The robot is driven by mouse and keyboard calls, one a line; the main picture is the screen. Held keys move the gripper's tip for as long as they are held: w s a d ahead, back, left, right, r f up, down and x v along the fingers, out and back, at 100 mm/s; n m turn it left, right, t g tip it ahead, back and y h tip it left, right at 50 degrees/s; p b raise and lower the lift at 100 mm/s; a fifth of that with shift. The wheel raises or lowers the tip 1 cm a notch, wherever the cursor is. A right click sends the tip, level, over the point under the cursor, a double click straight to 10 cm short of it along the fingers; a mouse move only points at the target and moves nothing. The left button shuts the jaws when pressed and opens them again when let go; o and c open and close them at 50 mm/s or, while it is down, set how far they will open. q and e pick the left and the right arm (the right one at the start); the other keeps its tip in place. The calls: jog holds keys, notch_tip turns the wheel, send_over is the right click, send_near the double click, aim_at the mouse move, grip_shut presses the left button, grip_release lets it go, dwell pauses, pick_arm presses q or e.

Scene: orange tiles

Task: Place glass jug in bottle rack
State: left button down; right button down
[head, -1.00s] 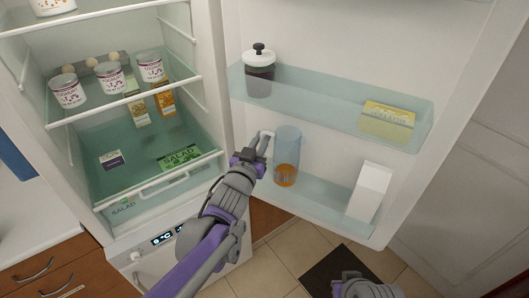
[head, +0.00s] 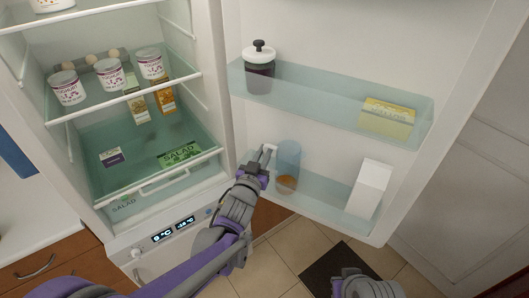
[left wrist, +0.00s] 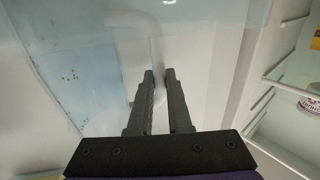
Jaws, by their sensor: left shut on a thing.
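The glass jug (head: 288,158) is a bluish, clear, upright cylinder with a pale handle (head: 268,151) on its left side. My left gripper (head: 259,163) is shut on the jug's handle, which also shows between the fingers in the left wrist view (left wrist: 158,88). The jug's lower end is at the lower door rack (head: 325,195), the likely bottle rack, and shows through its clear front wall. I cannot tell whether its base touches the rack floor. My right gripper (head: 362,286) is low at the bottom edge, its fingers unclear.
A white carton (head: 369,188) stands at the right of the lower rack, with a gap between it and the jug. The upper door shelf (head: 320,100) holds a dark jar with a white lid (head: 260,72) and a yellow box (head: 388,115). Fridge shelves stand at left.

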jog(key=shift+f, duration=0.1)
pick_arm(q)
jog(key=shift+f, duration=0.2)
jog(key=c, duration=0.8)
grip_release()
jog(key=shift+c, duration=0.2)
pick_arm(e)
jog(key=shift+s+f, duration=0.1)
pick_arm(q)
jog(key=shift+r, duration=0.15)
jog(key=shift+s+r, duration=0.1)
jog(key=shift+r, duration=0.15)
jog(key=b+v, duration=0.1)
jog(key=v, duration=1.1)
jog(key=shift+f, duration=0.15)
pick_arm(e)
jog(key=shift+s+f, duration=0.35)
jog(key=shift+f, duration=0.5)
